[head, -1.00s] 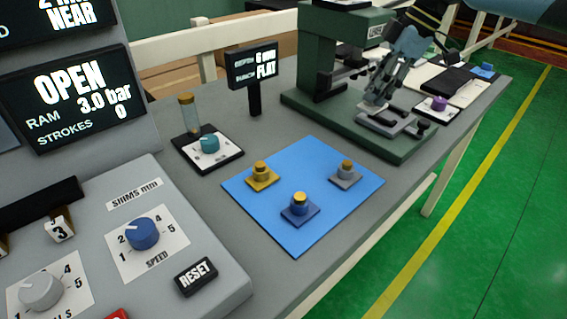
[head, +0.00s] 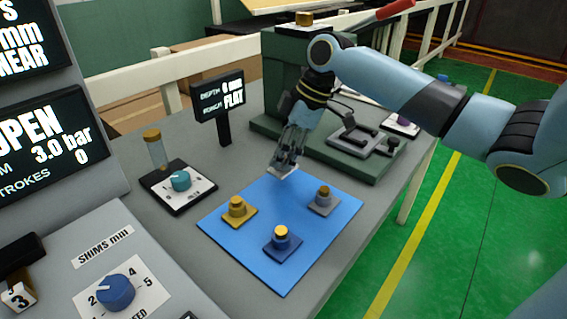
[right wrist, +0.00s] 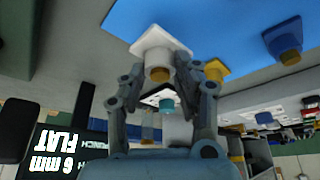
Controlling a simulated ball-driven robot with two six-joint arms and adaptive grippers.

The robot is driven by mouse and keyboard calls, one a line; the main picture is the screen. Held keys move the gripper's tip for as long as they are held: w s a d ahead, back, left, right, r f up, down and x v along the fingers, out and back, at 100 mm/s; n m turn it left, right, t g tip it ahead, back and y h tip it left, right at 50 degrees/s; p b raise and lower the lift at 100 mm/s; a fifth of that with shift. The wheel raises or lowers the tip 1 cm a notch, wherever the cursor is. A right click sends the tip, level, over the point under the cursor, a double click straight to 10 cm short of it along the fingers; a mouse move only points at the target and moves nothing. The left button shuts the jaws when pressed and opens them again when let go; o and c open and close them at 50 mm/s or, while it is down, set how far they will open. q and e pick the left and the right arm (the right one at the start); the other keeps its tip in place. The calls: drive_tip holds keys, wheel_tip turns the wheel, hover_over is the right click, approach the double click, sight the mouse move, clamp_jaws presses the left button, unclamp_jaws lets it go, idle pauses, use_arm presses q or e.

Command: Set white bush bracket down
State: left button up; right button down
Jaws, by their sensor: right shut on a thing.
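My right gripper (head: 288,150) is shut on the white bush bracket (right wrist: 160,52), a white square plate with a round boss and a brass-coloured bush. In the head view only a pale edge of the bracket (head: 284,173) shows under the fingers, over the far edge of the blue mat (head: 235,240). I cannot tell whether it touches the mat. In the right wrist view the bracket sits between the two fingers. On the mat stand a yellow bracket (head: 237,209), a blue bracket (head: 282,240) and a grey bracket (head: 324,201). My left gripper is not in view.
The green press (head: 272,85) stands behind the mat, with its base to the right. A depth display (head: 219,97) and a teal dial box (head: 179,185) stand to the left. The control console (head: 75,270) is at front left. The mat's middle is bare.

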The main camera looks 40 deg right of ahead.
wheel_tip(320, 180, down, 3)
drive_tip(key=shift+r, duration=0.1)
drive_tip(key=shift+f, duration=0.25)
drive_tip(key=c, duration=1)
unclamp_jaws()
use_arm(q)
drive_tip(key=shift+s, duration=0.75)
use_arm(e)
drive_tip(key=shift+o, duration=0.2)
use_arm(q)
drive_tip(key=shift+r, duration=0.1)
use_arm(e)
drive_tip(key=shift+r, duration=0.1)
drive_tip(key=shift+s+d+r, duration=0.15)
drive_tip(key=shift+d+r, duration=0.05)
drive_tip(key=shift+r, duration=0.1)
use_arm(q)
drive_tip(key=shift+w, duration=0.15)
use_arm(e)
drive_tip(key=v, duration=1.1)
drive_tip(key=shift+r, duration=0.15)
